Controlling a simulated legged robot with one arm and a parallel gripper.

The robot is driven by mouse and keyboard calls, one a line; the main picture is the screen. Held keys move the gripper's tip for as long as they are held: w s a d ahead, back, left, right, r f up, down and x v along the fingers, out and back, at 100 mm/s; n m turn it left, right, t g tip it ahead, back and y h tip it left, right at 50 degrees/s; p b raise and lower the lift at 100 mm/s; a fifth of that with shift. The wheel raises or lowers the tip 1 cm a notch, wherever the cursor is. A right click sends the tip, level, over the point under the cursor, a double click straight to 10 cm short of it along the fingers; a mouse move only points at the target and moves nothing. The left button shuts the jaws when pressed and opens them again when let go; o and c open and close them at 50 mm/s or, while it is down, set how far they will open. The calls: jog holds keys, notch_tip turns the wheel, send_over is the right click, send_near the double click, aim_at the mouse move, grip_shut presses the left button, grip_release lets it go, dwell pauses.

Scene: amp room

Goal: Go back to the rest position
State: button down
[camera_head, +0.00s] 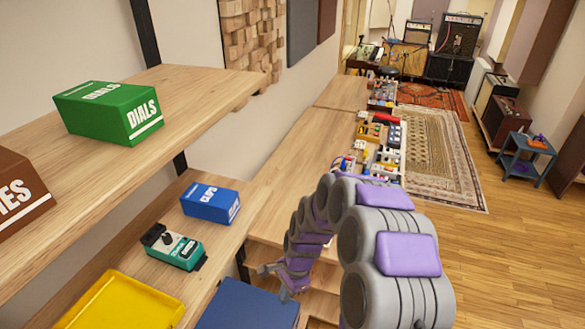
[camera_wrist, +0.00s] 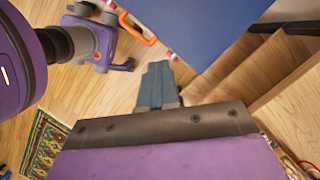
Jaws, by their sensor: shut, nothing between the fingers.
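My gripper (camera_head: 283,277) is at the end of my grey and purple arm, low beside the front edge of the lower shelf, in the head view. It also shows in the wrist view (camera_wrist: 158,75), where its grey fingers are together with nothing between them. The fingers point toward a blue surface and wooden boards below and are apart from both as far as I can tell.
The upper shelf (camera_head: 175,85) holds a green DIALS box (camera_head: 108,112) and a brown box (camera_head: 18,195). Open floor (camera_head: 500,250) lies right.

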jog(key=s+d+r+n+b, duration=0.1)
jog(key=s+d+r+n, duration=0.3)
jog(key=r, duration=0.5)
jog(key=s+d+r+n+h+b, duration=0.1)
jog(key=s+d+r+n, duration=0.1)
jog(key=s, duration=0.6)
jog(key=s+d+r+n+b, duration=0.1)
jog(key=s+d+r+n, duration=0.2)
jog(key=s+d, duration=0.3)
jog(key=s+d+r+n+h+b, duration=0.1)
jog(key=s+d+r+n+b, duration=0.1)
jog(key=s, duration=0.9)
notch_tip(320, 180, up, 3)
jog(key=shift+d+r+n+h, duration=0.1)
jog(key=shift+d+n+h, duration=0.2)
jog(key=shift+d+n, duration=0.5)
jog(key=shift+d, duration=0.15)
